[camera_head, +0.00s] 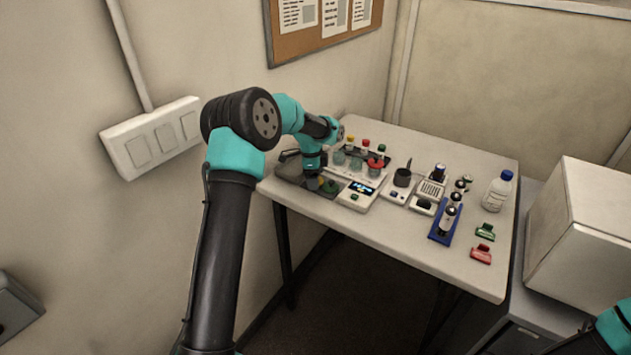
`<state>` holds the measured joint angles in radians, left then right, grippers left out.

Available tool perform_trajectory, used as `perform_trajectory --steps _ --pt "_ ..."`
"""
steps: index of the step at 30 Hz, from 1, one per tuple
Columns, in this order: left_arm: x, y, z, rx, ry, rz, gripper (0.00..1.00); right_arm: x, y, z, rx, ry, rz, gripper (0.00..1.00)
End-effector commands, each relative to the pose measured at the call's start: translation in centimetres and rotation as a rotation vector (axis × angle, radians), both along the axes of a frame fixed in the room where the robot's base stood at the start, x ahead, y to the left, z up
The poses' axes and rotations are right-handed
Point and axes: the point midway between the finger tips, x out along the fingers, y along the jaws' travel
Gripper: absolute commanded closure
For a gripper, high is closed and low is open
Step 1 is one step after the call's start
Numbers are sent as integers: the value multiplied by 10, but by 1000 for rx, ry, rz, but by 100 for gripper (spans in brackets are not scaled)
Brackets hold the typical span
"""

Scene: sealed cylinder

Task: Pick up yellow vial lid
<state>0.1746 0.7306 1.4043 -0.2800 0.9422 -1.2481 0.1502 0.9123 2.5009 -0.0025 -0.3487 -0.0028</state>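My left gripper (314,183) points down at the dark tray (291,167) on the left end of the table. A small yellow piece (322,180), which looks like the yellow vial lid, shows right beside the fingertips. A green lid (331,186) lies just to its right. The fingers are small and partly hidden, so I cannot tell whether they are open or touch the yellow piece. A vial with a yellow top (365,143) stands in the rack at the back. My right gripper is out of view; only part of that arm shows at the lower right.
Vials with red (350,140) and green (381,149) tops stand beside the yellow-topped one. A blue rack (443,226), a bottle (497,192) and green and red clips (481,254) are farther right.

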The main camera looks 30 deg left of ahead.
Motion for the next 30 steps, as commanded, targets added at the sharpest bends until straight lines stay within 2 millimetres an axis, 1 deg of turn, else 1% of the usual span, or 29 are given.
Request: perform_trajectory --steps 10,26,30 --pt "0 0 0 0 0 0 13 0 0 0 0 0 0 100" --pt "0 0 0 0 0 0 64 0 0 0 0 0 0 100" --pt "0 0 0 0 0 0 65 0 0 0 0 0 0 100"
